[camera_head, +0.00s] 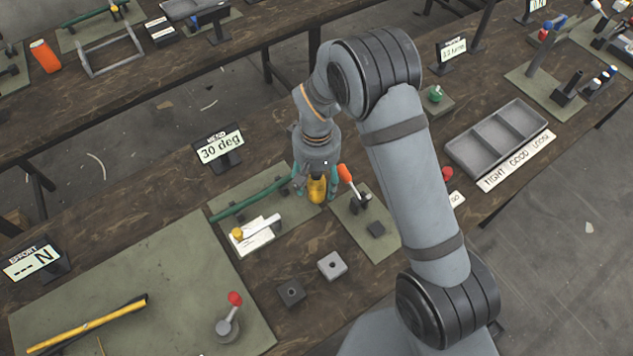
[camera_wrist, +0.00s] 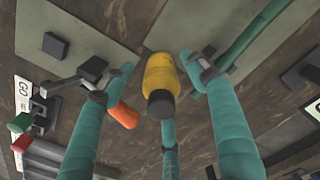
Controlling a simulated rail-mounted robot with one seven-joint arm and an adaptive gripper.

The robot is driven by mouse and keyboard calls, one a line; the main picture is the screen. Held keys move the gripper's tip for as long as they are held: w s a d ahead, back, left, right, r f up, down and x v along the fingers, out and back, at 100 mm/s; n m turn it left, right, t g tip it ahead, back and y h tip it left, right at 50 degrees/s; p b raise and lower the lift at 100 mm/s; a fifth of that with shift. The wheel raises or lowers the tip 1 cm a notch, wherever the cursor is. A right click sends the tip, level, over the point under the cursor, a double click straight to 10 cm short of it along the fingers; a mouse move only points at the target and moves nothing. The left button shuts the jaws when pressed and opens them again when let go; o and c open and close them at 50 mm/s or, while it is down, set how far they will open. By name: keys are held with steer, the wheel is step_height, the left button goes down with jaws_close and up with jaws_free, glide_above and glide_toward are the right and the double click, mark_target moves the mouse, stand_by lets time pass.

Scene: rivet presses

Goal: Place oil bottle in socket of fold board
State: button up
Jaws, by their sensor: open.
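A yellow bottle with a dark cap, apparently the oil bottle (camera_head: 317,190), is below my gripper (camera_head: 314,186), at the right end of a green board (camera_head: 222,194). In the wrist view the oil bottle (camera_wrist: 162,72) shows cap toward the camera, between my teal fingers, with gaps to the side fingers. My gripper is open around it. The bottle's base and whether it rests in anything are hidden. Which board is the fold board, and where its socket is, I cannot tell for sure.
The board also carries a green bar (camera_head: 252,198) and a white plate (camera_head: 256,236). An orange-handled lever (camera_head: 347,174) stands close right of my gripper. Two small blocks (camera_head: 332,265) lie in front. A grey tray (camera_head: 500,138) is at right; a large mat (camera_head: 160,290) is at left.

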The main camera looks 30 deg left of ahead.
steer(key=shift+f, duration=0.95)
steer(key=c, duration=1.4)
jaws_close()
